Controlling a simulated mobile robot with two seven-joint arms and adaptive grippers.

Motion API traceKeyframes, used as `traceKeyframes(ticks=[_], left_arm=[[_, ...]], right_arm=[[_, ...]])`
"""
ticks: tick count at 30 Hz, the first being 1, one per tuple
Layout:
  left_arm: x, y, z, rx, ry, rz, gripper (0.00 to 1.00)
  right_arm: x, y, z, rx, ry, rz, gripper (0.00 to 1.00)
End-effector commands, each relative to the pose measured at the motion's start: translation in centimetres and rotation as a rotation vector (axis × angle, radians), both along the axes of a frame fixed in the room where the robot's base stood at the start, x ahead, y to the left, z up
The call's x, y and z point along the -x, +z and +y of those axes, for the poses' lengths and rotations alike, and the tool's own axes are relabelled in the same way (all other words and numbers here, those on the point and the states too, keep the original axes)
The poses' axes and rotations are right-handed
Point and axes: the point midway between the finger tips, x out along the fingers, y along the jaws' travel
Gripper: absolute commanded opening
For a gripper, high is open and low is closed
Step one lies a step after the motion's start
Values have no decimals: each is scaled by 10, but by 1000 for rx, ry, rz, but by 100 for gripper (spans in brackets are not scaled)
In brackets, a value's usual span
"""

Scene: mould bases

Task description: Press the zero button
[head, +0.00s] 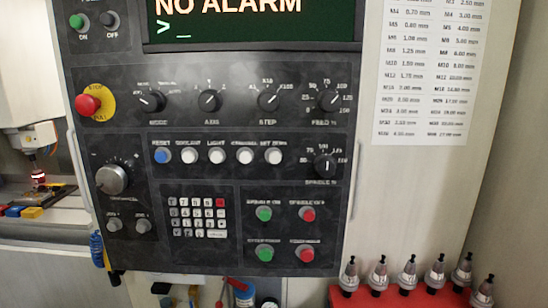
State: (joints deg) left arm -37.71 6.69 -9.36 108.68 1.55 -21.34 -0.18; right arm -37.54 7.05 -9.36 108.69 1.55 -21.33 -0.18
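A dark machine control panel (130,180) fills the middle of the head view. A small keypad (198,217) with rows of white keys and one red key sits in its lower left part; the legends on the keys are too small to read surely, so I cannot tell which is zero. Above it runs a row of round buttons: a blue reset button (162,155) and several white ones, the last at the right being a white button (273,156) with a blurred label. Neither of my grippers is in view.
A red stop knob (88,105) stands out at the panel's left, with rotary knobs beside it. Green and red buttons (264,214) lie right of the keypad. A red rack (392,297) of tool holders stands at lower right. The screen (250,30) reads "NO ALARM".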

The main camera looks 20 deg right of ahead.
Motion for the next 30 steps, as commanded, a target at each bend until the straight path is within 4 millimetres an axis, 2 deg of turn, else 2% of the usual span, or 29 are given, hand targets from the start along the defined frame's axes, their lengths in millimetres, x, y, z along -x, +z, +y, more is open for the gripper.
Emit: traceKeyframes(ticks=[10,30], left_arm=[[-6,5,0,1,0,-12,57],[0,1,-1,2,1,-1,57]], right_arm=[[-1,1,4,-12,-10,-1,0],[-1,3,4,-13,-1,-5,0]])
